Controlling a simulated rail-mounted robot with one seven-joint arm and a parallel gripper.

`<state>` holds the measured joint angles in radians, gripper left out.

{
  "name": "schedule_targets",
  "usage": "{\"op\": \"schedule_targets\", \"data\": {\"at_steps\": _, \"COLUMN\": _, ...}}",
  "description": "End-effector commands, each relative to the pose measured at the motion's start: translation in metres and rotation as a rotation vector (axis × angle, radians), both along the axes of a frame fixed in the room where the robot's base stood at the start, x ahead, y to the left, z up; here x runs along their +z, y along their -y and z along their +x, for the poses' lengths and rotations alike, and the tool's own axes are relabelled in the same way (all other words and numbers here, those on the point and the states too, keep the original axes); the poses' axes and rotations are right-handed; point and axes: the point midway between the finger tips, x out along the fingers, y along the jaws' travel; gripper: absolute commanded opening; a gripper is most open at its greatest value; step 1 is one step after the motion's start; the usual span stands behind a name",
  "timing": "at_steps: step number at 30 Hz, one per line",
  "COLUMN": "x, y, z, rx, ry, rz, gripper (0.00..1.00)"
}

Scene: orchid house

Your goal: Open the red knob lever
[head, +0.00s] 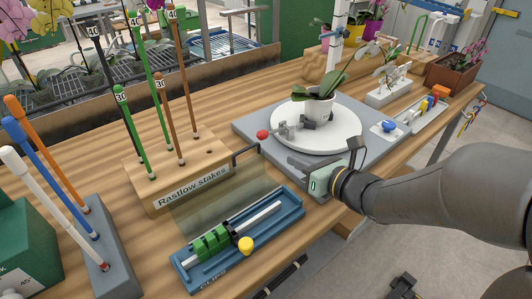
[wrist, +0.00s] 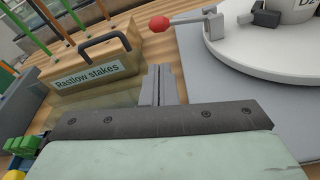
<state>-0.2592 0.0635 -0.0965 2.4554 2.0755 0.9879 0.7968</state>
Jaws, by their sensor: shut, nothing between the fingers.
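The red knob lever (head: 262,134) sits at the left edge of the round white turntable (head: 345,140). Its red ball is at the left end of a short grey bar, which runs to a small grey block. In the wrist view the red knob (wrist: 159,24) is at the top, beyond my fingers. My gripper (head: 291,162) is over the near part of the grey board, nearer the camera than the lever and apart from it. In the wrist view the fingers of my gripper (wrist: 158,82) are together and empty, pointing toward the knob's side of the board.
A white pot (head: 319,107) with a leafy plant stands on the turntable. The wooden Rastlow stakes block (head: 190,185) with its dark handle (wrist: 105,43) stands left of my gripper. A blue clips tray (head: 292,213) lies at the front. A blue knob (head: 389,126) is farther right.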

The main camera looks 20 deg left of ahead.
Motion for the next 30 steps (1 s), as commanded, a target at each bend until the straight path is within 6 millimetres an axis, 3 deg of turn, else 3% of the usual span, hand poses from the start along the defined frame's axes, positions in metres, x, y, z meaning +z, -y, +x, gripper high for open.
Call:
{"op": "schedule_targets", "data": {"at_steps": 11, "x": -0.001, "y": -0.006, "z": 0.003, "rx": 0.003, "ry": 0.001, "rz": -0.001, "gripper": 0.0}}
{"op": "schedule_targets", "data": {"at_steps": 24, "x": -0.018, "y": -0.067, "z": 0.041, "rx": 0.004, "ry": 0.002, "rz": -0.003, "gripper": 0.0}}
{"op": "schedule_targets", "data": {"at_steps": 30, "x": -0.021, "y": -0.081, "z": 0.051, "rx": 0.002, "ry": 0.003, "rz": -0.003, "gripper": 0.0}}
